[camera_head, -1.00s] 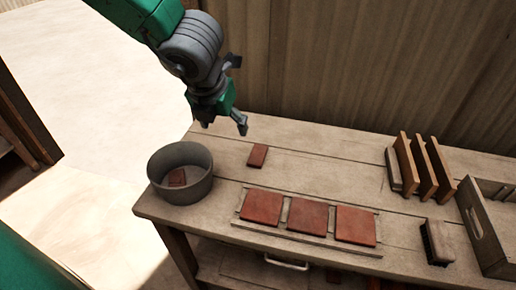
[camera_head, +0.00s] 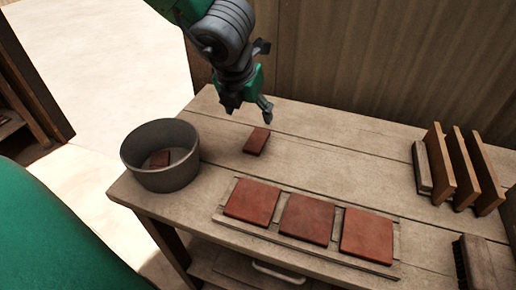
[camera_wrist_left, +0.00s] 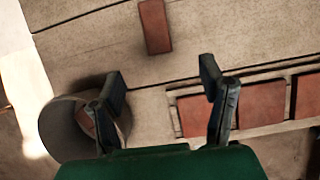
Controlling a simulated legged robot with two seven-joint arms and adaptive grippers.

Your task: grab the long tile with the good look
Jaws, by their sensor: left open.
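A small long reddish-brown tile (camera_head: 257,141) lies flat and alone on the bench behind the row of square tiles. It also shows in the left wrist view (camera_wrist_left: 155,26), ahead of the fingers. My left gripper (camera_head: 248,108) is open and empty above the bench, just behind and left of the long tile, not touching it. Its two fingers (camera_wrist_left: 163,90) stand wide apart in the wrist view. Another small reddish tile (camera_head: 160,158) lies inside the grey round bin (camera_head: 184,178), partly hidden by the wall. My right gripper is not in view.
Three square red tiles (camera_head: 307,218) sit in a shallow wooden tray (camera_head: 223,216) at the bench's front. Upright wooden boards (camera_head: 463,165) and a dark brush (camera_head: 474,262) stand at the right. The bench between the long tile and boards is clear.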

